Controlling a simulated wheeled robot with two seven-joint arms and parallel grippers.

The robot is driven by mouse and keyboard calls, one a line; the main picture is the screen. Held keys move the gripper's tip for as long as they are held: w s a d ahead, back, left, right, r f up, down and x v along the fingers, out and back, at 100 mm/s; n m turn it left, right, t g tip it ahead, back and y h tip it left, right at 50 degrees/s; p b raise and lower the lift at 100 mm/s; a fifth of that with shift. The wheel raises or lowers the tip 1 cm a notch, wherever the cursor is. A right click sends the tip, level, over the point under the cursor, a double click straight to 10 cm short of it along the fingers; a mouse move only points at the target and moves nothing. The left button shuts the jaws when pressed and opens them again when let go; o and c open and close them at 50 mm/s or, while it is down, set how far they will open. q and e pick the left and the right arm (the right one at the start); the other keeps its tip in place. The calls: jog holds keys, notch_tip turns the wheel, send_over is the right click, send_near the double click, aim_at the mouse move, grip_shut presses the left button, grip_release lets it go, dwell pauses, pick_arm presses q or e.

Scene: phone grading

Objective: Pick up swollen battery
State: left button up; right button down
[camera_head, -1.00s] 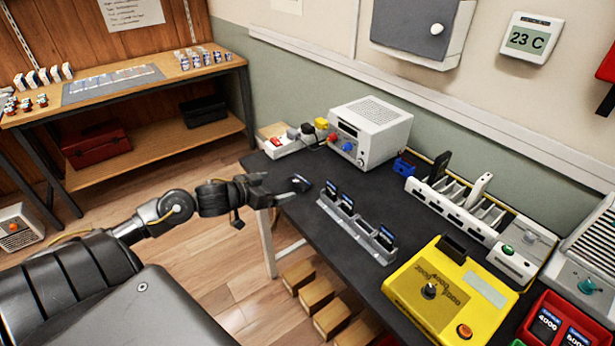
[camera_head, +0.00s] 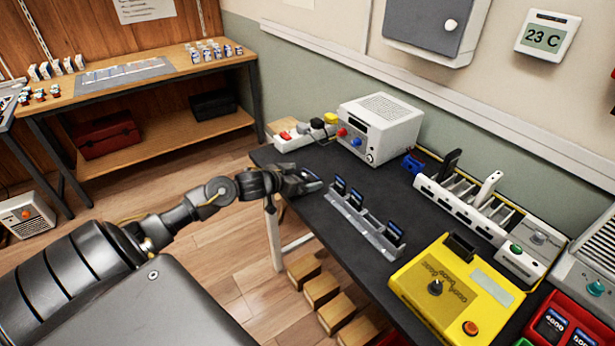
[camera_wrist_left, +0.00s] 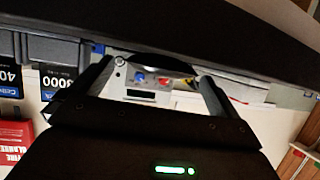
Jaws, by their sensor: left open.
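A dark battery (camera_head: 309,174) lies by itself at the left end of the black table, apart from the battery rack. My left gripper (camera_head: 304,184) is right at it, low over the table's edge, and partly hides it. In the left wrist view the two fingers (camera_wrist_left: 160,76) stand apart, with a dark, curved shape between them that looks like the battery's bulging side. Contact cannot be made out. My right gripper is not in view.
A grey rack (camera_head: 365,225) with several upright batteries stands just right of the gripper. A yellow tester (camera_head: 455,290) is at the front right. Boxes (camera_head: 322,288) sit below the table.

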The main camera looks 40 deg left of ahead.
pick_arm(q)
jog(key=shift+x, duration=1.1)
jog(key=shift+r, duration=0.1)
jog(key=c, duration=1)
